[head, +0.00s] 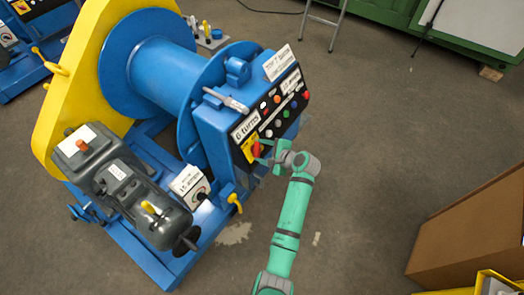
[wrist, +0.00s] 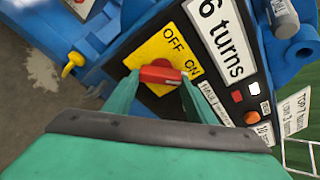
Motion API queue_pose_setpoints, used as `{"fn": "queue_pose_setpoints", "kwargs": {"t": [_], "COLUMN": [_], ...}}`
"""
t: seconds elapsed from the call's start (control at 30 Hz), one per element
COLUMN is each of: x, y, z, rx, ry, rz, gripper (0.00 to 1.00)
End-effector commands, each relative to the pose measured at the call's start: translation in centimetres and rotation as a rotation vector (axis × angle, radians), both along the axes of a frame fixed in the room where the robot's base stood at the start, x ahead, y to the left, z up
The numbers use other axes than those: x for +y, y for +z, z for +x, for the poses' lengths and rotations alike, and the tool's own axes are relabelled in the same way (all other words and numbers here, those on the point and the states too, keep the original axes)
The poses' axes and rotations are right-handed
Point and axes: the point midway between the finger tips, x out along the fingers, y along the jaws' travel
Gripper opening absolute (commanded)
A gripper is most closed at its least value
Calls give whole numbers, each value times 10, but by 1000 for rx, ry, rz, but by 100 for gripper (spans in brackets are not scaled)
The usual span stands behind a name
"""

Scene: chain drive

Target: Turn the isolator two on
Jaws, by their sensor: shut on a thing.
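The isolator is a red rotary handle on a yellow plate marked OFF and ON, on the front panel of the blue winch. In the wrist view the red handle (wrist: 160,75) lies between my two green fingers, and the yellow plate (wrist: 158,50) is around it. My gripper (wrist: 160,82) is shut on the red handle. In the head view my gripper (head: 264,152) reaches the panel from the right, at the red handle (head: 256,149). The handle lies roughly across the wrist picture; its exact setting is hard to tell. No number two shows on the plate.
A "6 turns" label (wrist: 220,38) sits beside the plate. The black panel (head: 285,105) carries several coloured buttons. The blue winch drum (head: 160,75) and yellow chain guard (head: 90,60) stand behind. A cardboard box (head: 470,235) is at the lower right.

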Motion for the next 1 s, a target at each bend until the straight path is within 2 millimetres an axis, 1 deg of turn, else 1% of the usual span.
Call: {"fn": "queue_pose_setpoints", "kwargs": {"t": [0.1, 0.13, 0.2, 0.47, 0.63, 0.77, 1.0], "x": [-1, -1, -1, 0, -6, -17, -43], "y": [-1, -1, 0, 0, 5, 17, 43], "z": [-1, -1, 0, 0, -5, -18, -45], "rx": [2, 2, 2, 1, -1, -2, -1], "ry": [-2, -2, -2, -1, -2, -3, -4], "rz": [1, 1, 1, 1, 0, 0, -1], "gripper": [28, 56, 70, 70, 70, 70, 70]}}
